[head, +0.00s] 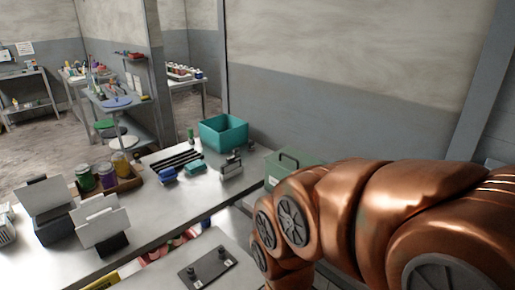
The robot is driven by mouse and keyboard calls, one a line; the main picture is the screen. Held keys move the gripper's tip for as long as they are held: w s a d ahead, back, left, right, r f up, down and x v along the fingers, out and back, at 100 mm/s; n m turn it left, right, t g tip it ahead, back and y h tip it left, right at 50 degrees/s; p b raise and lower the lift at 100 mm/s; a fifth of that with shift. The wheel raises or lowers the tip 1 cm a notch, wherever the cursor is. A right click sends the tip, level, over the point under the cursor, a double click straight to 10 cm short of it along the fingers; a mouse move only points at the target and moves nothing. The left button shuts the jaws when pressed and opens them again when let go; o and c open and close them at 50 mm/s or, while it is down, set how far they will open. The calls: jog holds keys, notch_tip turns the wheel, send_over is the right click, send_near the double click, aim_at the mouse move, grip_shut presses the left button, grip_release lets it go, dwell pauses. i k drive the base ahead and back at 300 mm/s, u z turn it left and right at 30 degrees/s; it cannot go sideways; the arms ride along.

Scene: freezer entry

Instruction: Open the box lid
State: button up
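A pale green box (280,172) with a dark handle on top stands at the right end of the metal table, near the wall. My copper-coloured arm covers its right and lower parts. Its top looks shut, but much of it is hidden, so I cannot be sure. An open teal bin (223,134) stands further back on the table; no lid shows on it. My gripper is not in view; only my arm links show at the right, in front of the green box.
The metal table (165,205) holds dark bars (176,160), blue items (167,174), a dark metal fixture (231,167), a tray with jars (107,178) and white panels on stands (101,226). A dark plate with knobs (208,268) lies in front. A wall is behind.

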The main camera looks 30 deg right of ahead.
aim_at(296, 156)
jog(key=k, duration=0.55)
jog(key=u, duration=0.55)
jog(key=i, duration=1.1)
jog(key=z, duration=0.55)
